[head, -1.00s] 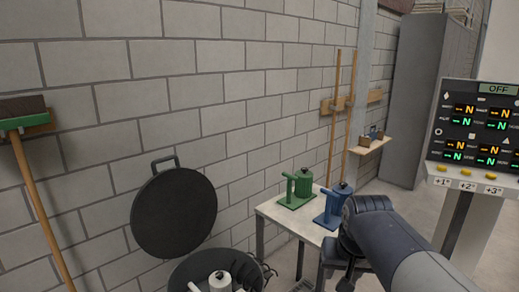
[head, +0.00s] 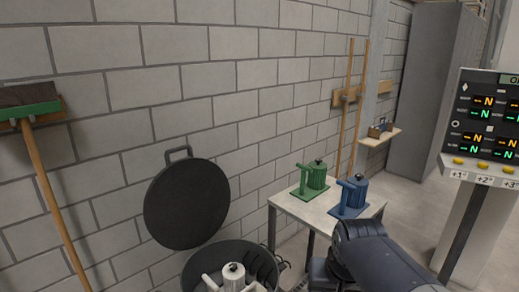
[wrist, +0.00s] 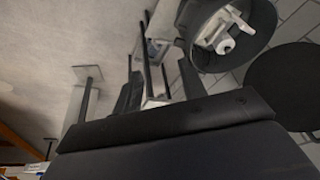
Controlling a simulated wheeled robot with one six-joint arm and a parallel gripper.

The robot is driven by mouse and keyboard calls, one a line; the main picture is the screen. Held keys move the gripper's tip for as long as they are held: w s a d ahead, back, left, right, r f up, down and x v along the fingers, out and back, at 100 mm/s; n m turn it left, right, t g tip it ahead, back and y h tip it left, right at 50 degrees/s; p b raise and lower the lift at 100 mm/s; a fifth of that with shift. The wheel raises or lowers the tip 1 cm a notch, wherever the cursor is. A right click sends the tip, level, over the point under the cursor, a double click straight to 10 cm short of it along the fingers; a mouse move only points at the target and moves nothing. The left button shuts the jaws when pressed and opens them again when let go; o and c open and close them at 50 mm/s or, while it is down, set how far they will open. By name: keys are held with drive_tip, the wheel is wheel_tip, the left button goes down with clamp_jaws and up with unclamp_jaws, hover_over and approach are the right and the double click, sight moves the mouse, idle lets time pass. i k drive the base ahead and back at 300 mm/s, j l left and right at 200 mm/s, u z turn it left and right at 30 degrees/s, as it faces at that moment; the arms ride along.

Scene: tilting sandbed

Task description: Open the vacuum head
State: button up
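A black round drum (head: 196,267) stands low in the head view, cut off by the bottom edge, with a white fitting (head: 234,276) inside. A black round lid (head: 186,204) with a handle stands raised behind it, near the wall. In the wrist view the drum (wrist: 262,40) is at the top right with the white fitting in it, and part of a dark disc (wrist: 290,85) shows at the right edge. I cannot tell which part is the vacuum head. My dark arm crosses the lower right of the head view; my gripper's fingers do not show.
A white table (head: 300,209) right of the drum bears a green device (head: 313,178) and a blue device (head: 351,196). A control panel (head: 487,125) stands at the right. The brick wall lies behind.

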sight(187, 203)
drive_tip(key=k+l, duration=0.1)
drive_tip(key=i+l+u, duration=0.2)
drive_tip(key=i, duration=0.3)
drive_tip(key=i+l+u, duration=0.2)
drive_tip(key=i, duration=0.25)
drive_tip(key=i+l+u, duration=0.15)
drive_tip(key=i, duration=0.35)
